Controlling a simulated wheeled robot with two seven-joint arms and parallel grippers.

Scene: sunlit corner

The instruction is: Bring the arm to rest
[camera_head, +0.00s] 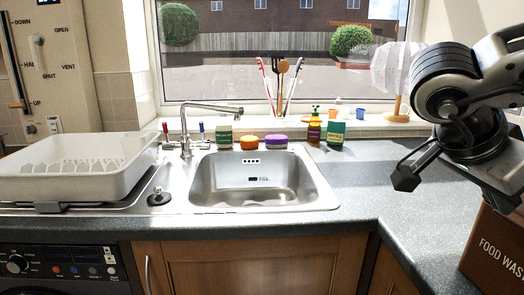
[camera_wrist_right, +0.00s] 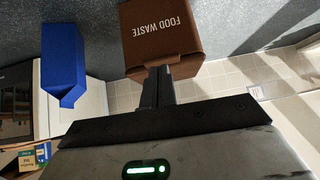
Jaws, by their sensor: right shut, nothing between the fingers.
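My right arm (camera_head: 470,100) comes in from the right in the head view, raised above the counter. Its gripper (camera_head: 405,180) hangs over the worktop right of the sink and touches nothing there. In the right wrist view the gripper's dark fingers (camera_wrist_right: 157,88) are together, with nothing between them. They appear in front of a brown box (camera_wrist_right: 162,40) marked FOOD WASTE. The same box (camera_head: 495,250) shows at the lower right of the head view, partly cut off. My left gripper is not in view.
A steel sink (camera_head: 265,180) is set in the grey worktop (camera_head: 375,185). A white dish rack (camera_head: 70,165) stands at left. Several small containers and a tap (camera_head: 190,125) line the back edge. A blue block-like object (camera_wrist_right: 62,60) shows in the wrist view.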

